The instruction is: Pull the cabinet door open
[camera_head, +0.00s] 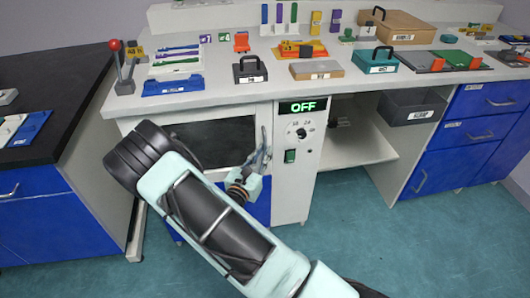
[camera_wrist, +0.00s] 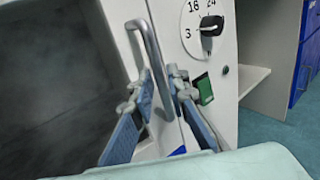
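The cabinet door is a pale panel with a large dark window (camera_head: 212,142), under the white bench, and it looks closed. In the wrist view, the dark window (camera_wrist: 60,75) fills the left side. A grey bar handle (camera_wrist: 148,45) stands upright near the door's right edge. My gripper (camera_wrist: 161,80) is at the handle, with the lower part of the bar between its two blue-grey fingers. The fingers are apart, with a narrow gap; firm contact is not visible. In the head view, my gripper (camera_head: 264,145) is in front of the door's right edge, and my arm hides the lower door.
Right of the door is a control panel with a dial (camera_head: 301,132), green switch (camera_head: 290,156) and lit OFF display (camera_head: 303,106). An open shelf bay (camera_head: 350,145) and blue drawers (camera_head: 465,135) follow. The benchtop (camera_head: 215,88) holds tools and boxes. Teal floor (camera_head: 370,240) is clear.

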